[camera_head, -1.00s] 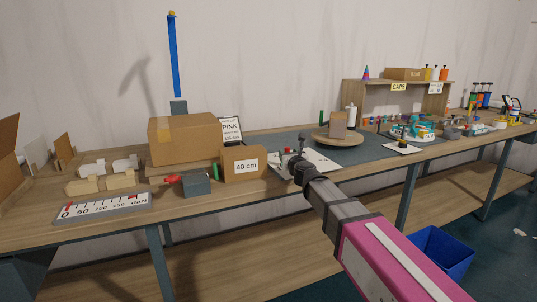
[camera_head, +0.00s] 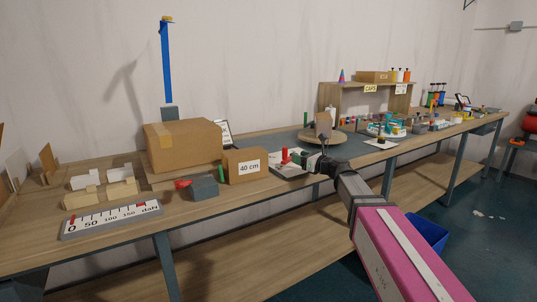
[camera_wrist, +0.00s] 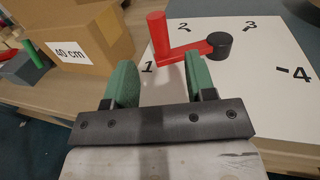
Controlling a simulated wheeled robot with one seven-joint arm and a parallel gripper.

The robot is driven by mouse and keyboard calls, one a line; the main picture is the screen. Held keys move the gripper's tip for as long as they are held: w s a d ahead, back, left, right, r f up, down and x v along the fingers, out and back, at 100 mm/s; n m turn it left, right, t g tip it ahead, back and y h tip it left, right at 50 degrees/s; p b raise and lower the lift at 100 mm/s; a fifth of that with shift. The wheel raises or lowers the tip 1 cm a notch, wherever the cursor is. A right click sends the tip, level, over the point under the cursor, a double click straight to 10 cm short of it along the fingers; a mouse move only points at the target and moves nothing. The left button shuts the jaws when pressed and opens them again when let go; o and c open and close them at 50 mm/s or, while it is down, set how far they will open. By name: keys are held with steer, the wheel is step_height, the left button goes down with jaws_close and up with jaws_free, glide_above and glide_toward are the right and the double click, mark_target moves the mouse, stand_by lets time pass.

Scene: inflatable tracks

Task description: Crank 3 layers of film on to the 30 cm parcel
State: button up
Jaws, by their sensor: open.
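A red crank (camera_wrist: 185,50) with an upright red handle and a dark round hub lies on a white board (camera_wrist: 265,85) marked 1 to 4. In the wrist view its handle points towards the side of the 1. The handle also shows in the head view (camera_head: 285,155). My gripper (camera_wrist: 160,75) is open, its two green fingers just short of the handle, with nothing between them. In the head view my gripper (camera_head: 318,163) is at the board's right. A brown parcel (camera_head: 323,123) stands on a round wooden turntable (camera_head: 330,138) behind; its size label is not visible.
A box labelled 40 cm (camera_head: 245,168) stands left of the board, close to a green upright peg (camera_head: 221,174). A larger carton (camera_head: 183,147) and a dark block (camera_head: 205,188) are further left. A shelf marked CAPS (camera_head: 345,98) stands behind. A blue bin (camera_head: 428,230) is below.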

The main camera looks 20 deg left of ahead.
steer(key=x, duration=1)
steer(key=shift+a, duration=0.25)
jaws_close()
